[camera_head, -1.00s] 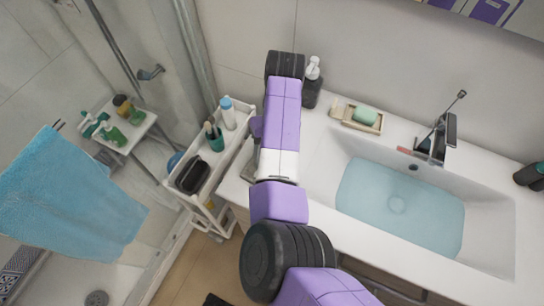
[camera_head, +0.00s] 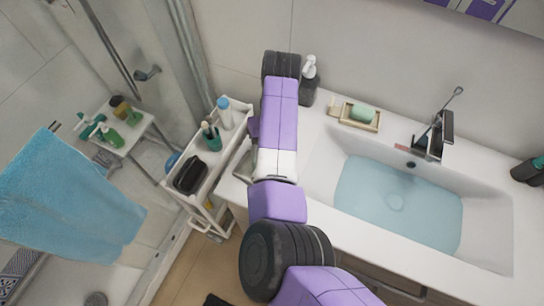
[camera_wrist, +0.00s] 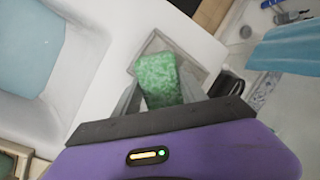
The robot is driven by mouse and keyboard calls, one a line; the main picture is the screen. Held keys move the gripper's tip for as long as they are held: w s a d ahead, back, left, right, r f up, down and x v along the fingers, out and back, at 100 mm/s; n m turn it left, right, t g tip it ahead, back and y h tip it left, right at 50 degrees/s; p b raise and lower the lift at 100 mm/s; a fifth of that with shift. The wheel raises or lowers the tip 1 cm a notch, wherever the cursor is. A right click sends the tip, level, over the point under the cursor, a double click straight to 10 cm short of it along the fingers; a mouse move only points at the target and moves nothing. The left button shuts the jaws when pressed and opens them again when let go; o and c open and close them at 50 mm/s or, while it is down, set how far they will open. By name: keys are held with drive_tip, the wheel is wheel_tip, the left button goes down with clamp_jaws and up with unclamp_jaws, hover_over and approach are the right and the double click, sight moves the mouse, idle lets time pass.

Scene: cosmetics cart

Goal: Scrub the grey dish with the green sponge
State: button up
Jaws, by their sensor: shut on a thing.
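My gripper (camera_wrist: 160,88) is shut on the green sponge (camera_wrist: 158,76) in the wrist view, with a finger on either side of it. The grey dish (camera_wrist: 196,72) is a square, raised-rim shape on the white counter, behind and partly hidden by the sponge and fingers. The sponge overlaps the dish in this view; I cannot tell whether they touch. In the head view my arm hides the gripper and sponge, and only a small grey edge of the dish (camera_head: 243,164) shows left of the arm.
The basin (camera_head: 490,225) holds bluish water right of my arm. A soap tray (camera_head: 345,121) with a green block and a dark pump bottle (camera_head: 309,88) stand at the counter's back. A white cart (camera_head: 231,152) with toiletries adjoins the counter's left end. A blue towel (camera_head: 70,200) hangs far left.

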drive_tip(key=shift+s+d+f, duration=0.1)
drive_tip(key=shift+s+d, duration=0.1)
drive_tip(key=shift+d, duration=0.3)
drive_tip(key=shift+s+d, duration=0.2)
drive_tip(key=shift+d, duration=0.25)
drive_tip(key=shift+w+a+r, duration=0.1)
drive_tip(key=shift+w+r, duration=0.05)
drive_tip(key=shift+r, duration=3.4)
